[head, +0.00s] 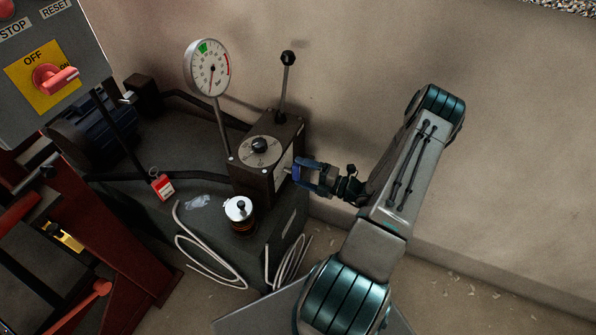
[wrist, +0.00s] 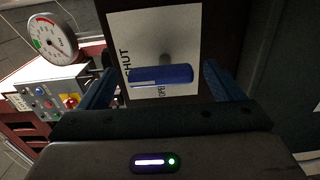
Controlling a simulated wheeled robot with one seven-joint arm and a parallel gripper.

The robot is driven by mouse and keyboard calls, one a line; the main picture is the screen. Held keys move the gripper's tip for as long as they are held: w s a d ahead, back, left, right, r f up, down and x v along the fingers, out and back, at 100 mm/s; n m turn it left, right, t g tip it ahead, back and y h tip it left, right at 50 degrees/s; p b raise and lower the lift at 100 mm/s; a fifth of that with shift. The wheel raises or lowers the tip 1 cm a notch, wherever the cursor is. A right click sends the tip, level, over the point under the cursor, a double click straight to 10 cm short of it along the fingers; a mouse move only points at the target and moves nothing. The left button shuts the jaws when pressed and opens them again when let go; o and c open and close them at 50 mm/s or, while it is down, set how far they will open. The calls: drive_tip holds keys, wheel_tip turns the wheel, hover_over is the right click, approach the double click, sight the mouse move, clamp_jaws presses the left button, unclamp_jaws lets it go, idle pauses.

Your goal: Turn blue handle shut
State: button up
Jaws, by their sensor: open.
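The blue handle (wrist: 165,76) sits on a white plate (wrist: 140,35) marked SHUT and OPEN, on the side of a dark box. In the wrist view the handle lies nearly level across the picture, with its left end near the lettering. My gripper (wrist: 160,85) is open, with one finger on each side of the handle. I cannot tell whether either finger touches it. In the head view my gripper (head: 297,172) reaches the right side of the dark box (head: 268,165) from the right. The handle is largely hidden by the fingers there.
A round gauge (head: 207,69) and an upright black-knobbed lever (head: 286,85) stand by the box. A grey control panel (head: 52,65) stands at left. The wall is behind.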

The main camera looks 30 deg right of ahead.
drive_tip(key=v, duration=1.1)
drive_tip(key=shift+s+d+b, duration=0.2)
drive_tip(key=shift+d+b, duration=0.05)
drive_tip(key=shift+b, duration=0.1)
drive_tip(key=a+r+n+g+p, duration=0.3)
drive_tip(key=a+r+n+g, duration=1.25)
drive_tip(key=n, duration=0.75)
drive_tip(key=s+a+r+n+t+h+p, duration=0.1)
drive_tip(key=s+a+r+n+h, duration=0.1)
drive_tip(key=r+n, duration=0.4)
drive_tip(key=s+a+r+n+t+h+p, duration=0.1)
drive_tip(key=s+a+r+n+h, duration=0.2)
drive_tip(key=r+n+h, duration=0.2)
drive_tip(key=s+a+r+n+t+h+p, duration=0.1)
drive_tip(key=s+a+r+n+t+h, duration=0.1)
drive_tip(key=r+n, duration=0.6)
drive_tip(key=shift+s+a+r+n+h, duration=0.25)
drive_tip(key=shift+s+n+h, duration=0.65)
drive_tip(key=shift+n, duration=1.3)
drive_tip(key=shift+w, duration=0.1)
